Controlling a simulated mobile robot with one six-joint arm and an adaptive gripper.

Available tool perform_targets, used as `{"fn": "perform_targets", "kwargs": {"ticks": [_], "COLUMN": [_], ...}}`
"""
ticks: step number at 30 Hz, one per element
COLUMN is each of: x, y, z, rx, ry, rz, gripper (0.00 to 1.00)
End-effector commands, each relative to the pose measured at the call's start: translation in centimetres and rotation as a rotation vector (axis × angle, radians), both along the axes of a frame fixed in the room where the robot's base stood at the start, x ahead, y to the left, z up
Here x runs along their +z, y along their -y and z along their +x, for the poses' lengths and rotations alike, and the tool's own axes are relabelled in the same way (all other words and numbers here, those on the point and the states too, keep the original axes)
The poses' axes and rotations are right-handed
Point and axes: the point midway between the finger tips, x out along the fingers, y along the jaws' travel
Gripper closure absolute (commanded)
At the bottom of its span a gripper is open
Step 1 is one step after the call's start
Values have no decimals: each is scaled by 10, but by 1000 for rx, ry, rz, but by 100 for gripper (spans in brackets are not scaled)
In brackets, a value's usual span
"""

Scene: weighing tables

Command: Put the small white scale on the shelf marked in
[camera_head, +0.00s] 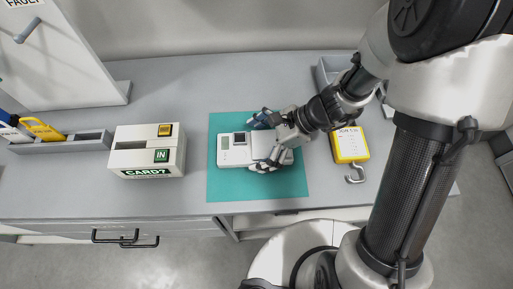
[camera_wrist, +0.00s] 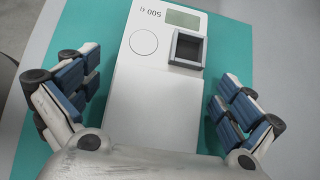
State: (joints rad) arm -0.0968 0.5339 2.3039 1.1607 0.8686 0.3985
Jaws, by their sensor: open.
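The small white scale (camera_head: 232,150) lies flat on a teal mat (camera_head: 290,185) on the grey table. In the wrist view the scale (camera_wrist: 140,105) shows a grey display, a round outline, a "500 g" mark and a small dark square frame (camera_wrist: 187,50) on it. My gripper (camera_head: 264,143) is open over the right part of the scale. In the wrist view one finger is to the left and one to the right of the scale, with gaps showing. No shelf marked in is clearly seen; a green IN label (camera_head: 161,156) is on a beige box.
The beige box (camera_head: 130,160), also marked CARD?, stands left of the mat. A yellow hook scale (camera_head: 350,146) lies right of the mat, and a grey bin (camera_head: 329,72) is behind it. A grey tray (camera_head: 62,147) and a white panel (camera_head: 75,55) are at left. Bare table lies behind the mat.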

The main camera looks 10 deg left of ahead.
Motion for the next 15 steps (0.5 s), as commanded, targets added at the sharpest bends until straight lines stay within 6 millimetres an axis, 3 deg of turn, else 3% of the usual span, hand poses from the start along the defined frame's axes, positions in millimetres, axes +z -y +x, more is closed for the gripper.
{"fn": "perform_targets", "kwargs": {"ticks": [4, 15], "x": [1, 1], "y": [0, 0], "z": [0, 0], "rx": [0, 0], "ry": [0, 0], "rz": [0, 0], "gripper": [0, 25]}}
